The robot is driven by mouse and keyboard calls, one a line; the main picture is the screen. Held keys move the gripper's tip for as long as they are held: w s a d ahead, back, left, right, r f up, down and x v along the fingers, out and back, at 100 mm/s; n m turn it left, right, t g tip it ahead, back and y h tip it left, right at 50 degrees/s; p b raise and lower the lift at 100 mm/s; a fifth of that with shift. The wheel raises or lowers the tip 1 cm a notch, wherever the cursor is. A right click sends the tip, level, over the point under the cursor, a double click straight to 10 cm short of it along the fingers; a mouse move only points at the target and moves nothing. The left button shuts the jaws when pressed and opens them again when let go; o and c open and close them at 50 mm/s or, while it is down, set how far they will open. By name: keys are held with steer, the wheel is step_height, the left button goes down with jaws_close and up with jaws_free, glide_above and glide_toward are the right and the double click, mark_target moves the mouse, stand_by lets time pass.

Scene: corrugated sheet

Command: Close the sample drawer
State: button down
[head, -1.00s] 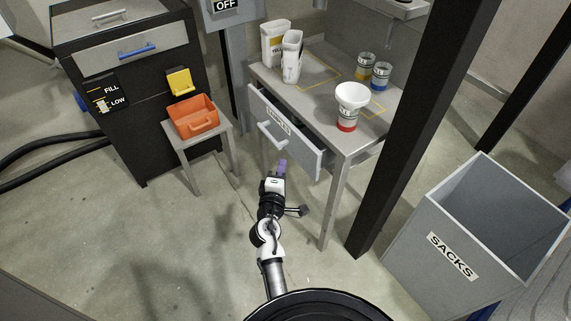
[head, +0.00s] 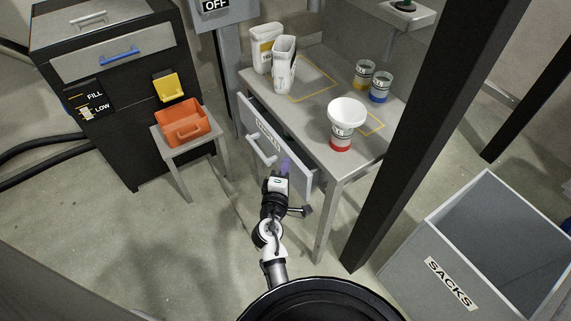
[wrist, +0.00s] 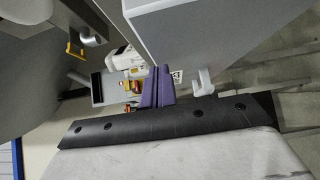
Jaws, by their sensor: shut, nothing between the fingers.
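The sample drawer (head: 292,168) sits under the grey bench top and stands partly open, its light front panel out from the bench. A pale bar handle (head: 262,152) and a label are on that panel. My gripper (head: 286,166) has purple fingers, shut and empty, overlapping the right part of the drawer front, right of the handle. I cannot tell whether they touch the panel. The shut purple fingers also show in the wrist view (wrist: 158,88), below a large grey panel. Most of the drawer's inside is hidden.
A white funnel-topped cup (head: 345,120), white containers (head: 284,62) and small tins (head: 379,88) stand on the bench (head: 310,108). A black post (head: 420,130) and a SACKS bin (head: 440,245) are at right. An orange tray (head: 183,125) on a stool is at left.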

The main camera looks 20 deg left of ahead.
stand_by(0.4)
steer(key=shift+w+d, duration=0.85)
steer(key=shift+w, duration=0.2)
steer(key=shift+s+a, duration=0.1)
